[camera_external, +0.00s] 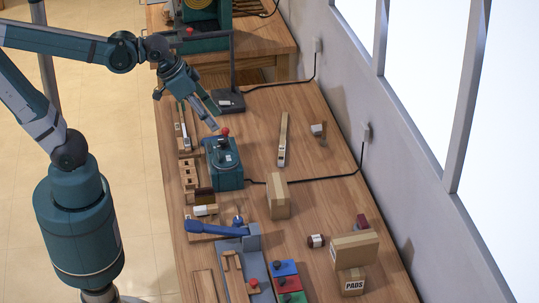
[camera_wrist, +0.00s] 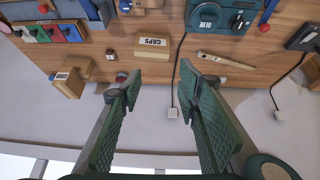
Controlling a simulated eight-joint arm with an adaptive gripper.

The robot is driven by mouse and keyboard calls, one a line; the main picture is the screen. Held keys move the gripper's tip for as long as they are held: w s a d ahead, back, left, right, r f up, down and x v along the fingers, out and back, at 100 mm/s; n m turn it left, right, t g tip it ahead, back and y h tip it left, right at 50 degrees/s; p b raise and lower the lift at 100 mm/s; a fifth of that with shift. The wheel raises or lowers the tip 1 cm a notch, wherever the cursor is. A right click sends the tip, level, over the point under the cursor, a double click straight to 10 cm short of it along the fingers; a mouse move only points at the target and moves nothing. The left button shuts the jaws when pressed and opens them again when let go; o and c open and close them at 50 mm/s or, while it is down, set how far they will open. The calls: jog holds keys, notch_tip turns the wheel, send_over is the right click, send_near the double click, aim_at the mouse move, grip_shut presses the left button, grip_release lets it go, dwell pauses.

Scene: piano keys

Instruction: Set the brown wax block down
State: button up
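My gripper (camera_external: 213,116) hangs above the back part of the bench, close to the teal glue pot (camera_external: 224,166) with its red knob. In the wrist view my gripper (camera_wrist: 158,84) has its two green ridged fingers wide apart, with nothing between them. A small dark brown block (camera_external: 204,195) lies by the bench's left edge, just in front of the glue pot, beside a white piece. It looks like the brown wax block, but I cannot be sure. It is apart from my gripper.
A caps box (camera_external: 278,196) stands mid-bench, also in the wrist view (camera_wrist: 153,43). A long wooden bar (camera_external: 283,139) lies behind it. A jar (camera_external: 316,241), stacked boxes (camera_external: 354,248) and coloured blocks (camera_external: 286,283) are nearer the front. A cable crosses the bench. The wall bounds the right.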

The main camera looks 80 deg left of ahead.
jog(key=s+a+f+t, duration=0.1)
jog(key=s+a, duration=0.1)
jog(key=s, duration=0.4)
jog(key=shift+a+f, duration=0.25)
jog(key=shift+a, duration=0.05)
dwell(1.1)
